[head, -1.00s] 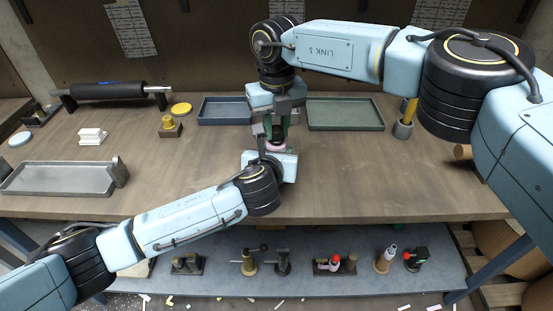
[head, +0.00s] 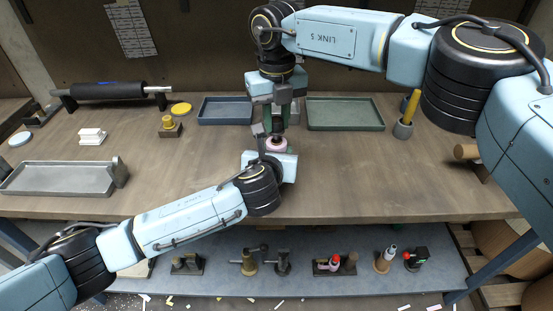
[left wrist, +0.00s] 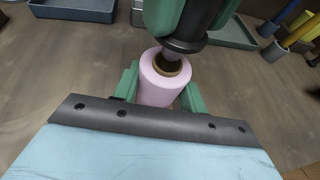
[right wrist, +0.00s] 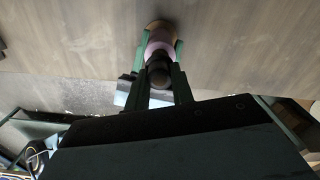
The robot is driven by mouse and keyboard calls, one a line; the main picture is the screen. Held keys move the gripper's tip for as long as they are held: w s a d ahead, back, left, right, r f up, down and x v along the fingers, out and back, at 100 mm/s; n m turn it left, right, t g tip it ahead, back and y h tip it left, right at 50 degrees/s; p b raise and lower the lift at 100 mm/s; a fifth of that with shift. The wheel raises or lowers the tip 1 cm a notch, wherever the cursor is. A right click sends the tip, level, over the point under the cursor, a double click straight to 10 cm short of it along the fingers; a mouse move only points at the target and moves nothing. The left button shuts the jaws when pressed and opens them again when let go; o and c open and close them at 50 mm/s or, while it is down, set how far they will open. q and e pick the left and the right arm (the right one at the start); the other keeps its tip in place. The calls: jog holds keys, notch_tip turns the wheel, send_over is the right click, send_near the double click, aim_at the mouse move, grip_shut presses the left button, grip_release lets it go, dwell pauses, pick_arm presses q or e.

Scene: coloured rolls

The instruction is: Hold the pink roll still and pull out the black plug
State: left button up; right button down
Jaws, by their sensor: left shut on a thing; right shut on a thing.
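The pink roll (left wrist: 160,88) stands upright with a brown core ring at its top; it also shows in the head view (head: 277,145) and the right wrist view (right wrist: 160,38). My left gripper (left wrist: 157,92) is shut on it, a green finger on each side. The black plug (left wrist: 181,44) is above the roll, in the green fingers of my right gripper (head: 279,110). Its narrower grey lower end is at the core's opening; I cannot tell whether it is still inside. The right wrist view shows the plug's dark round end (right wrist: 158,74) between the fingers.
A blue tray (head: 225,121) and a green tray (head: 345,126) lie behind the grippers. A grey cup with a yellow rod (head: 404,128) stands at right. A metal tray (head: 60,192) and a yellow knob on a block (head: 170,129) are at left.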

aim_at(277, 120)
pick_arm(q)
jog(key=shift+s+a+f, duration=0.1)
jog(key=shift+f, duration=0.45)
pick_arm(e)
jog(key=shift+r, duration=1.5)
pick_arm(q)
jog(key=o, duration=1)
jog(key=shift+c, duration=0.2)
jog(key=shift+o, duration=1.2)
jog(key=shift+r, duration=0.15)
pick_arm(e)
jog(key=shift+w+f, duration=0.1)
pick_arm(q)
jog(key=shift+r, duration=0.15)
jog(key=shift+p+v, duration=0.75)
jog(key=shift+v, duration=1.7)
pick_arm(e)
jog(key=shift+r, duration=0.8)
pick_arm(q)
jog(key=shift+p+v, duration=0.4)
jog(key=shift+v, duration=1.55)
pick_arm(e)
jog(key=shift+r, duration=0.4)
